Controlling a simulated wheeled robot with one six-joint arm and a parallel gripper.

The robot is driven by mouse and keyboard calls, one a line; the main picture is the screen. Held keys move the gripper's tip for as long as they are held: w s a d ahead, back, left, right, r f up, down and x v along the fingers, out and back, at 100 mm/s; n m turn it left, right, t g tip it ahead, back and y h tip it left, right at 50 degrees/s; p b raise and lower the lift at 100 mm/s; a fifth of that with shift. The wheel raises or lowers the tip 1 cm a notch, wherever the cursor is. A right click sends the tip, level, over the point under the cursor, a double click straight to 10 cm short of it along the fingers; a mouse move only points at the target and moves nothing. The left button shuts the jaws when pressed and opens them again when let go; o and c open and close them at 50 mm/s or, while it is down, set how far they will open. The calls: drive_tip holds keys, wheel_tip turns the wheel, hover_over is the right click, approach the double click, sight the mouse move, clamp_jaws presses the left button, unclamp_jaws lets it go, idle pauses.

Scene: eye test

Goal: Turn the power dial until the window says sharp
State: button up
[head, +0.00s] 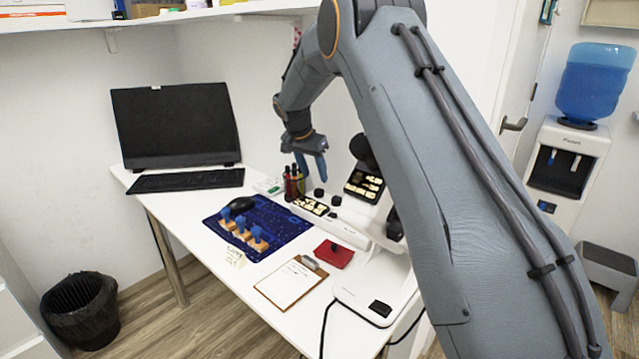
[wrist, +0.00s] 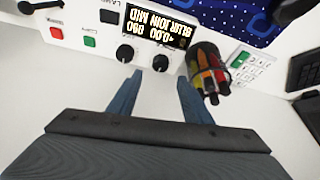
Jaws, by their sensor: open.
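The lit window (wrist: 158,27) appears inverted in the wrist view; its text seems to read "+0.00 090" and "BLUR JOIN MID". It is on the white device's panel, which also shows in the head view (head: 310,205). Two black dials sit beside the window: one dial (wrist: 125,53) at left and one dial (wrist: 160,62) at right. I cannot read which is the power dial. My gripper (wrist: 160,77) is open and empty, its right-hand dial lying between the fingertips in the picture; contact cannot be told. My gripper (head: 313,163) hangs above the desk in the head view.
A pen cup (wrist: 208,75) stands close by the right finger. Red (wrist: 56,32) and green (wrist: 89,41) buttons lie left of the dials. A blue mat (head: 285,218), clipboard (head: 290,285) and red case (head: 334,254) occupy the desk's front. A monitor (head: 178,125) stands behind.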

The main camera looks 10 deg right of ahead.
sight(319, 190)
drive_tip(key=shift+w+f, duration=0.1)
drive_tip(key=shift+f, duration=0.35)
drive_tip(key=p+x, duration=0.1)
drive_tip(key=x, duration=0.5)
drive_tip(key=shift+w+d+f, duration=0.1)
drive_tip(key=shift+d+f, duration=0.05)
drive_tip(key=shift+f, duration=0.1)
drive_tip(key=shift+c, duration=0.3)
drive_tip(key=c, duration=1)
